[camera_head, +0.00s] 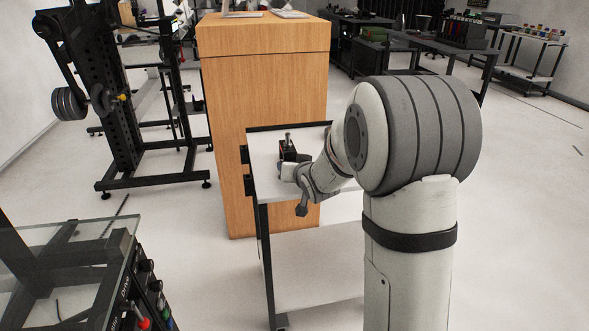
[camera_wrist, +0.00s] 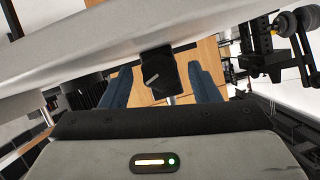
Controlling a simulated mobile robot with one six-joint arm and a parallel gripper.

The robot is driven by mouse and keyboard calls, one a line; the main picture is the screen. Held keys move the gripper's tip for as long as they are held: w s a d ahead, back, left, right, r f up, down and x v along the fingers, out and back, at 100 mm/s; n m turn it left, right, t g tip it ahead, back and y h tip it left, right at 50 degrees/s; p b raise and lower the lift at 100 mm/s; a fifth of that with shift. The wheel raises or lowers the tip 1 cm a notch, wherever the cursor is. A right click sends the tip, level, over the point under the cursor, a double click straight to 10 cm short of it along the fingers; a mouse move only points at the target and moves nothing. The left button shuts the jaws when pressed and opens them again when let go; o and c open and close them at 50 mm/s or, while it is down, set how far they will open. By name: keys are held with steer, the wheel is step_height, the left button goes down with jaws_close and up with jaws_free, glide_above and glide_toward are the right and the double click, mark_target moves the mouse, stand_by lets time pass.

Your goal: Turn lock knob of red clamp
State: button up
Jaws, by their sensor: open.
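The clamp (camera_head: 287,150) is a small dark block with a little red on its side. It stands on the white cart top in the head view, with a thin metal post rising from it. In the wrist view a black block (camera_wrist: 158,75) with a pale slanted bar on its face shows between my fingers; it seems to be part of the clamp. I cannot tell clearly which part is the lock knob. My gripper (camera_wrist: 160,84) has its two blue-grey fingers apart, one on each side of the block. Contact cannot be made out. In the head view my wrist hides the gripper and part of the clamp.
The white cart top (camera_head: 264,144) has a raised black edge at the back and a lower shelf. A tall wooden cabinet (camera_head: 262,100) stands right behind it. A black weight rack (camera_head: 110,100) is at the left. A glass-topped bench (camera_head: 60,250) is at the front left.

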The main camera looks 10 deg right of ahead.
steer(key=shift+c, duration=0.3)
steer(key=c, duration=0.9)
steer(key=shift+d, duration=0.1)
steer(key=shift+c, duration=0.2)
steer(key=shift+f+b, duration=0.1)
steer(key=shift+b, duration=0.2)
